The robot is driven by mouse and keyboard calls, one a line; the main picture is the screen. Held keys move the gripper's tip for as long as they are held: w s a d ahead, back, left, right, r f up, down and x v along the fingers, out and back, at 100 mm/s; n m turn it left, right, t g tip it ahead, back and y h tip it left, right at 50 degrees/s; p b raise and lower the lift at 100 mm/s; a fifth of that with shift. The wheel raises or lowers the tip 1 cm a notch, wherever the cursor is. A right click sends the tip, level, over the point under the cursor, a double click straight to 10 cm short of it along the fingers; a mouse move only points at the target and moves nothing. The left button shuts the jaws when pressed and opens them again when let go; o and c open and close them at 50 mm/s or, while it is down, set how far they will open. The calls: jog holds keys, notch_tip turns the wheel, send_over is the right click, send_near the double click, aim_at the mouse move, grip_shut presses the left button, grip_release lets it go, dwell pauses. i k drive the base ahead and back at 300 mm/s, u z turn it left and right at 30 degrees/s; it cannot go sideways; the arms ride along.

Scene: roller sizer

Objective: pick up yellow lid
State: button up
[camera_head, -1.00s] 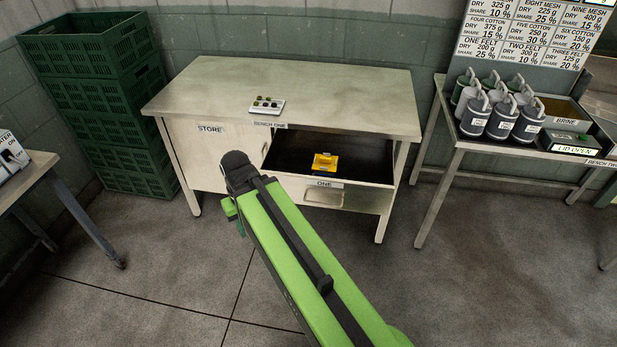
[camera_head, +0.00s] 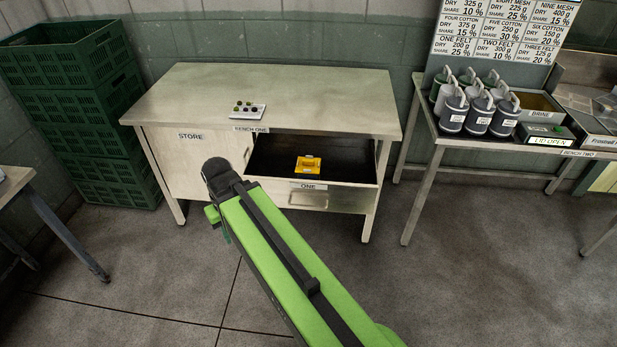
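A small yellow lid (camera_head: 308,164) with a darker raised part in its middle lies in the open drawer (camera_head: 262,176) labelled ONE, under the top of bench one. My arm reaches up from the bottom of the picture, left of and in front of the drawer. My gripper is at the arm's far end, near the store cabinet door, apart from the yellow lid.
Bench one (camera_head: 340,95) carries a white tray (camera_head: 252,112) with small olive and dark pieces. Green crates (camera_head: 70,110) stack at the left. Bench two (camera_head: 440,138) at the right holds several grey canisters and a box reading LID OPEN. Grey floor lies clear in front.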

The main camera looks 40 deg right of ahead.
aim_at(307, 164)
jog(key=z, duration=0.05)
jog(key=i, duration=1.1)
jog(key=u, duration=0.45)
